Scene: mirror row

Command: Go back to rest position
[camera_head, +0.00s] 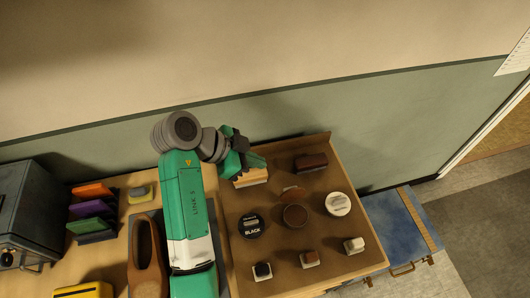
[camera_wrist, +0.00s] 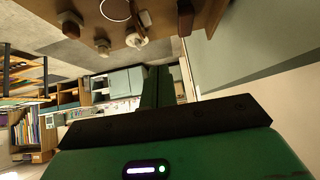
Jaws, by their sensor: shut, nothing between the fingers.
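My green gripper (camera_head: 253,162) is over the back left part of a brown tray, close to a brush with a pale wooden edge (camera_head: 250,178). From the head view I cannot tell whether it touches the brush. In the wrist view my gripper (camera_wrist: 160,85) is shut with nothing between its fingers.
The brown tray (camera_head: 325,272) holds a black tin (camera_head: 250,226), a white-lidded tin (camera_head: 338,204), a dark brush (camera_head: 310,162) and several small daubers. A brown shoe (camera_head: 146,262) and coloured folders (camera_head: 92,210) lie left. A blue case (camera_head: 398,232) is at right; the wall is behind.

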